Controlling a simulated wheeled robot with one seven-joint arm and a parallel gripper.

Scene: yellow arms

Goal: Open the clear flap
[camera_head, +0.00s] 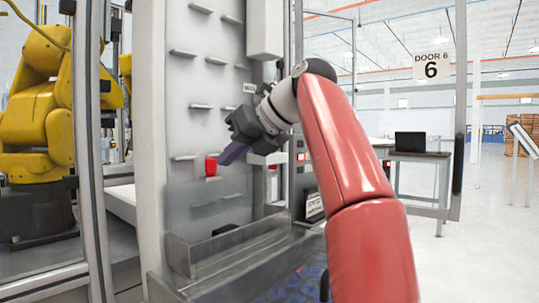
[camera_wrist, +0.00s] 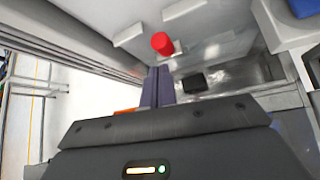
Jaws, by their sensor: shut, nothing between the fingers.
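The clear flap (camera_head: 205,212) is a see-through panel in front of the lower part of the pale pegged wall, above a metal trough. Its outline is faint, and I cannot tell its exact angle. A red cylindrical knob (camera_head: 211,166) shows near its top edge; it also shows in the wrist view (camera_wrist: 162,43), just beyond my fingertips. My gripper (camera_head: 228,154) has its purple-grey fingers together and empty. In the head view the fingers point down-left, to the right of the red knob. In the wrist view the fingers (camera_wrist: 157,76) appear close to the knob; contact cannot be told.
The metal trough (camera_head: 225,240) lies below, with blue items (camera_head: 290,290) in a bin at the front. A white post (camera_head: 152,130) stands left of the wall. A yellow robot arm (camera_head: 38,110) is behind the frame at left. A table with a laptop (camera_head: 410,142) is at right.

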